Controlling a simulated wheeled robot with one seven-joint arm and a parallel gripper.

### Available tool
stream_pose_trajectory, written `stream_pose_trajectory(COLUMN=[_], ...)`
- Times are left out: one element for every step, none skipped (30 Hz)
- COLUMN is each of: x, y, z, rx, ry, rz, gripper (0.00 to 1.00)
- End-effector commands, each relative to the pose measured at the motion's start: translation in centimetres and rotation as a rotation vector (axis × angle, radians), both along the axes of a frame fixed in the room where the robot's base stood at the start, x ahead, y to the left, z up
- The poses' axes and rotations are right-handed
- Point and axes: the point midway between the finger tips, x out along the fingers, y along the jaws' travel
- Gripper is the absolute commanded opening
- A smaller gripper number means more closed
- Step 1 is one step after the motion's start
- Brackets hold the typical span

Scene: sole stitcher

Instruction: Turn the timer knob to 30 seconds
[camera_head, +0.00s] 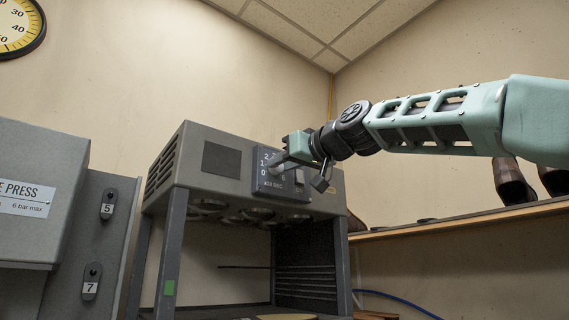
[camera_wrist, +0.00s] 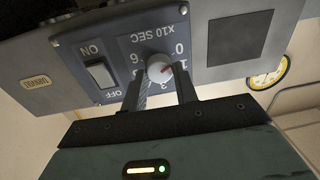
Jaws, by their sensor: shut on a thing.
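In the head view my gripper (camera_head: 287,166) reaches the panel (camera_head: 266,184) from the right and hides much of the knob and scale.
An ON/OFF rocker switch (camera_wrist: 100,74) sits on the same panel beside the knob. The panel is on the grey machine housing (camera_head: 222,158). A grey press (camera_head: 30,170) stands at left; a wooden shelf (camera_head: 470,219) with shoes (camera_head: 512,182) is at right.

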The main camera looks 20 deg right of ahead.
Motion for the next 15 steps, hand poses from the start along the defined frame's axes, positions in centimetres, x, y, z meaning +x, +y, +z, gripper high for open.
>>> stream_pose_trajectory(x=[0.01, 0.02, 0.01, 0.02, 0.02, 0.03, 0.03, 0.03, 0.03, 0.03, 0.03, 0.03, 0.03, 0.03, 0.03], y=[-0.03, -0.04, -0.05, -0.06, -0.07, -0.07, -0.07, -0.08, -0.09, -0.10, -0.10, -0.11, -0.11, -0.11, -0.10], z=[-0.06, -0.08, -0.09, -0.10, -0.11, -0.13, -0.14, -0.14, -0.15, -0.16, -0.17, -0.17, -0.18, -0.18, -0.18], rx=[0.016, 0.030, 0.048, 0.066, 0.083, 0.109, 0.132, 0.155, 0.188, 0.212, 0.238, 0.274, 0.302, 0.329, 0.366], ry=[0.005, 0.010, 0.016, 0.022, 0.028, 0.036, 0.043, 0.051, 0.061, 0.070, 0.078, 0.089, 0.099, 0.108, 0.119], rz=[0.000, -0.001, -0.001, -0.001, -0.001, 0.000, -0.001, -0.001, -0.001, -0.001, -0.001, 0.000, 0.000, 0.000, 0.000], gripper=[0.06, 0.06, 0.06, 0.06, 0.06, 0.06, 0.06, 0.06, 0.06, 0.06, 0.06, 0.06, 0.06, 0.06, 0.06])
